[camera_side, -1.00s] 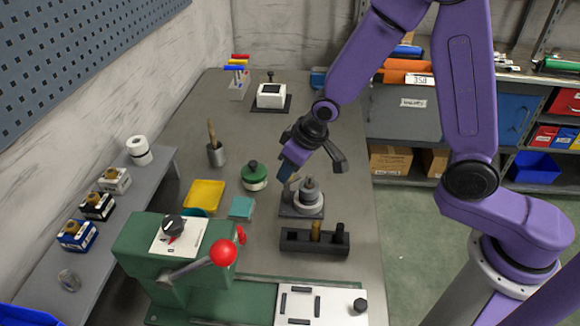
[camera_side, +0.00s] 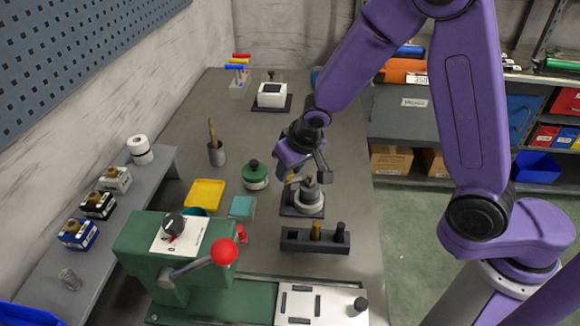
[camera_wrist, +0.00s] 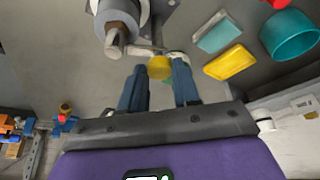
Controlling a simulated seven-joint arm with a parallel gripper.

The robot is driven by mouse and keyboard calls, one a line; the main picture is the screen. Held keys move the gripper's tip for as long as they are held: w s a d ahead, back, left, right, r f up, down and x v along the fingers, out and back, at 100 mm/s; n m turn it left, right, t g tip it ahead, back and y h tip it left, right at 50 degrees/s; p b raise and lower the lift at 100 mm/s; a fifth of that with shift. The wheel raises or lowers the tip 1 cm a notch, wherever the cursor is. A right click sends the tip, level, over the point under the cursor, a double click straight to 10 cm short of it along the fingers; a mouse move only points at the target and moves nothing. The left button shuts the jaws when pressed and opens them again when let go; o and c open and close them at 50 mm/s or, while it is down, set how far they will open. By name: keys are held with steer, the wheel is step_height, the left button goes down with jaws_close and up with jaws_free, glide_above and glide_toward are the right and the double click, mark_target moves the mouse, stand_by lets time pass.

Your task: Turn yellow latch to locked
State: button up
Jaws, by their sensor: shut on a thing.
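The yellow latch knob (camera_wrist: 159,67) sits between my fingertips in the wrist view, at the end of a thin pale lever beside a grey round fixture (camera_wrist: 120,18). In the side view the fixture (camera_side: 309,196) stands on a dark base plate on the bench, and only a small yellow bit shows beside it. My gripper (camera_side: 291,177) is low at the fixture's left and back side. It also shows in the wrist view (camera_wrist: 158,72), with its two blue-grey fingers around the knob, shut on it. Any lock marking is not readable.
A black-and-brass peg block (camera_side: 315,241) stands in front of the fixture. A green-topped container (camera_side: 255,176), a yellow tray (camera_side: 204,196) and a teal block (camera_side: 242,207) lie to the left. A green press with a red ball handle (camera_side: 223,252) stands at the front left.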

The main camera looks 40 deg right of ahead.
steer(key=shift+a+m+h, duration=0.15)
steer(key=shift+m+h, duration=0.65)
steer(key=shift+m, duration=1.3)
steer(key=shift+m+g, duration=0.3)
steer(key=o, duration=1)
steer(key=shift+o, duration=0.2)
steer(key=v, duration=1.7)
steer(key=shift+s+a, duration=0.15)
steer(key=shift+a, duration=0.05)
steer(key=shift+r, duration=0.1)
